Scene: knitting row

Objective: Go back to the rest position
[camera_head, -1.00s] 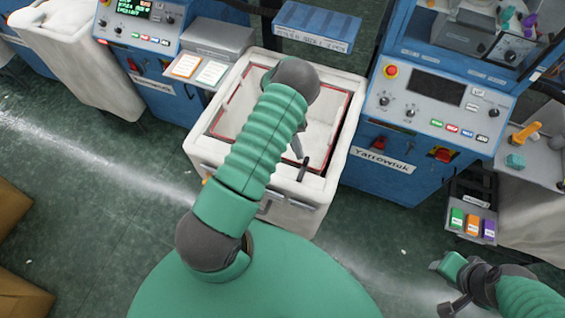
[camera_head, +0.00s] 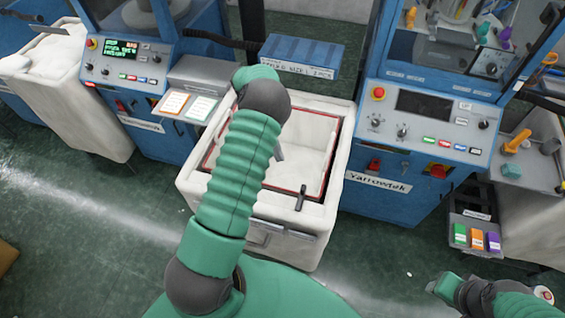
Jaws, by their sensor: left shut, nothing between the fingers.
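My left arm rises through the middle of the view and bends over the white padded bin (camera_head: 335,215). My left gripper (camera_head: 280,153) shows only as a small grey tip below the dark joint, over the bin's opening. It is shut and empty; most of it is hidden behind the arm. My right arm (camera_head: 490,295) is at the bottom right edge, folded low over the floor. Its green and dark end (camera_head: 447,288) shows, but I cannot make out the fingers there.
Blue knitting machines with control panels (camera_head: 430,128) stand on both sides of the bin. A blue labelled box (camera_head: 302,53) is behind it. A side table (camera_head: 532,170) and a holder with coloured blocks (camera_head: 476,238) are at right. Green floor lies clear in front.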

